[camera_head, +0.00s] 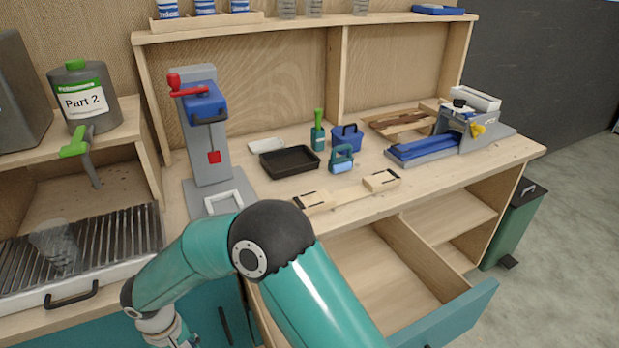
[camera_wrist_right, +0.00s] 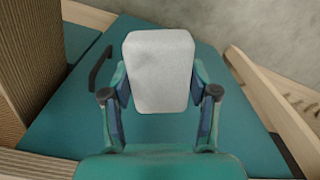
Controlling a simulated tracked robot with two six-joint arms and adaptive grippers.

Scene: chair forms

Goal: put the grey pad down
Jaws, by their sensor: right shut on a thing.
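The grey pad (camera_wrist_right: 160,62), a pale rounded block, shows in the right wrist view between the fingers of my right gripper (camera_wrist_right: 160,86). The fingers are shut on its two sides and hold it upright in the picture. Behind the pad is a flat teal panel (camera_wrist_right: 65,125) with a black handle at its left. I cannot tell how far the pad is from this panel. The pad does not show in the head view. One teal arm of mine crosses the lower part of the head view, its gripper out of sight. My left gripper is not seen.
The workbench (camera_head: 300,240) has an open drawer (camera_head: 390,285) below. On it stand a grey press (camera_head: 207,140) with a red lever, a black tray (camera_head: 289,161), a blue caddy (camera_head: 347,137) and a blue-grey vise (camera_head: 430,146). A grooved rack (camera_head: 110,235) is at left.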

